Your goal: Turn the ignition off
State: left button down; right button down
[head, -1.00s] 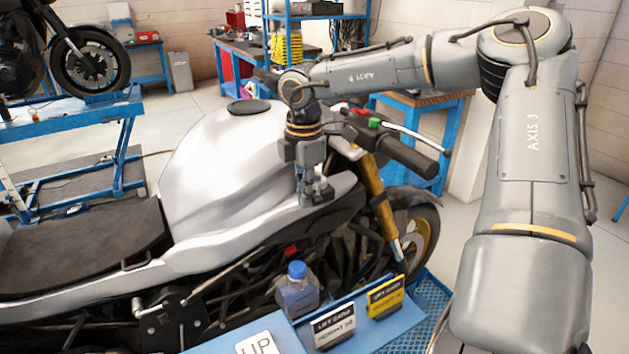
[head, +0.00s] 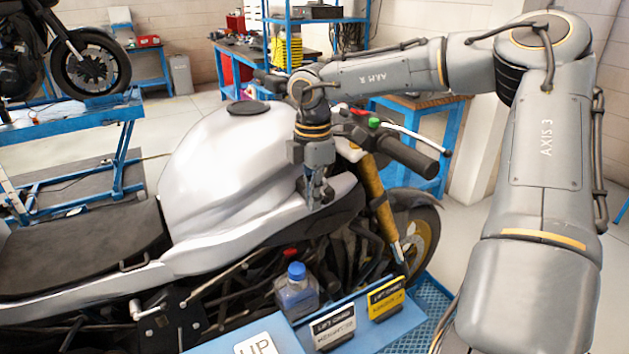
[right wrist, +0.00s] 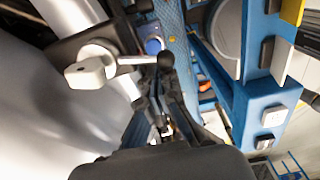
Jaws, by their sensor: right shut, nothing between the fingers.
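My right gripper (head: 318,203) points down at the side of the silver motorcycle (head: 225,165), just below the front right of its tank. It is shut and empty; its dark fingers also show in the right wrist view (right wrist: 168,112). I cannot tell whether the fingertips touch the bike. The ignition switch and key are not clearly made out; the gripper and wrist may cover them. In the right wrist view, a pale block on a round boss (right wrist: 92,72) and a black-knobbed lever (right wrist: 152,61) sit beside the bike's silver body. My left gripper is not in view.
The handlebar grip (head: 408,158) sticks out to the right of the gripper. A blue-capped bottle (head: 297,292) and a blue lift panel with a yellow sign (head: 386,300) stand below. Another motorcycle (head: 75,60) is on a blue stand at the back left.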

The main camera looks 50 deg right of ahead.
jog(key=shift+s+d, duration=0.4)
jog(key=shift+s, duration=0.1)
jog(key=shift+s+d+b, duration=0.25)
jog(key=shift+d+b, duration=0.05)
jog(key=shift+b, duration=0.15)
dwell(0.8)
